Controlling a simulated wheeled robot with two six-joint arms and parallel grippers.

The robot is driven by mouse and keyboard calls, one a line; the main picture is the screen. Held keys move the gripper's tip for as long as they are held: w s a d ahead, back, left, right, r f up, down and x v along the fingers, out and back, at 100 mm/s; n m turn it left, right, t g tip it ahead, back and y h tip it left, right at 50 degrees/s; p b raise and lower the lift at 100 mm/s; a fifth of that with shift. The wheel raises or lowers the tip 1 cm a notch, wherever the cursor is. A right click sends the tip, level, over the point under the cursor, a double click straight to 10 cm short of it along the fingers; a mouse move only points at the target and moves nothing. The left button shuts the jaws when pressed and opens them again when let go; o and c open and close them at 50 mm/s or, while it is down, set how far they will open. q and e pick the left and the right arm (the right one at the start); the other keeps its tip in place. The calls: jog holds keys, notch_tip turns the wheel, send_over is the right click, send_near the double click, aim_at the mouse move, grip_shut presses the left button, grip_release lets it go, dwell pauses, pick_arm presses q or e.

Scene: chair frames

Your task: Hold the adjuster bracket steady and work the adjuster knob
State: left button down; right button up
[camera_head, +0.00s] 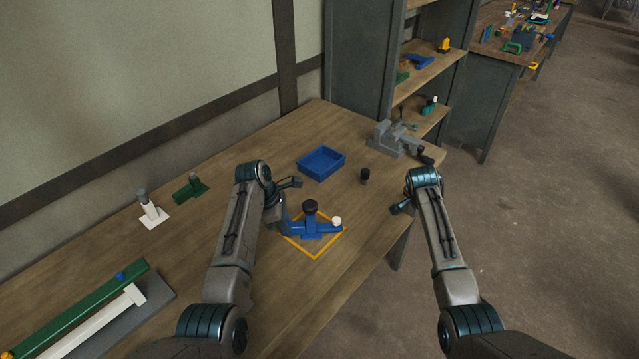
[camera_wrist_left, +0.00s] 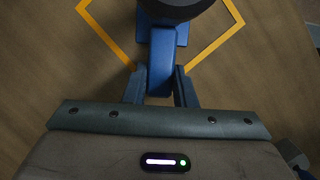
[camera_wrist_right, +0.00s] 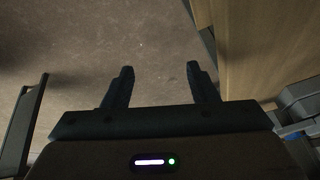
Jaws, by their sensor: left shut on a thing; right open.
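The blue adjuster bracket (camera_head: 313,229) stands upright inside a yellow square outline on the table. The black adjuster knob (camera_head: 310,206) is on top of its post, and a white ball (camera_head: 337,221) is at its right end. My left gripper (camera_head: 284,222) is shut on the bracket's left bar. In the left wrist view, the bar (camera_wrist_left: 161,62) lies between the fingers, and the dark knob (camera_wrist_left: 175,8) is cut off by the top edge. My right gripper (camera_wrist_right: 160,71) is open and empty, to the right of the bracket by the table's right edge.
A blue tray (camera_head: 321,167), a small black cylinder (camera_head: 365,176) and a grey vise (camera_head: 393,140) stand behind the bracket. A green part (camera_head: 190,188), a white post (camera_head: 151,210) and a long green beam (camera_head: 84,310) are at the left. Table is clear in front of the bracket.

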aim_at(311, 205)
jog(key=a+r+y, duration=0.1)
jog(key=a+r, duration=0.1)
jog(key=a, duration=0.3)
jog(key=a+r+g+y, duration=0.1)
jog(key=a+r, duration=0.1)
jog(key=a, duration=0.3)
jog(key=w+a+r+m+y, duration=0.1)
jog(key=a+r, duration=0.1)
jog(key=a, duration=0.4)
jog(key=shift+g+y, duration=0.4)
jog(key=s+a+r+g+y, duration=0.2)
jog(key=a+r, duration=0.3)
jog(key=a, duration=0.2)
jog(key=s+a+r+g+y, duration=0.1)
jog(key=a+r, duration=0.3)
jog(key=a, duration=0.4)
jog(key=shift+n, duration=0.3)
jog(key=x, duration=0.4)
jog(key=shift+s+f, duration=0.1)
jog(key=shift+a+f, duration=0.1)
jog(key=shift+f, duration=0.2)
jog(key=shift+c, duration=0.6)
jog(key=c, duration=0.7)
jog(key=o, duration=0.8)
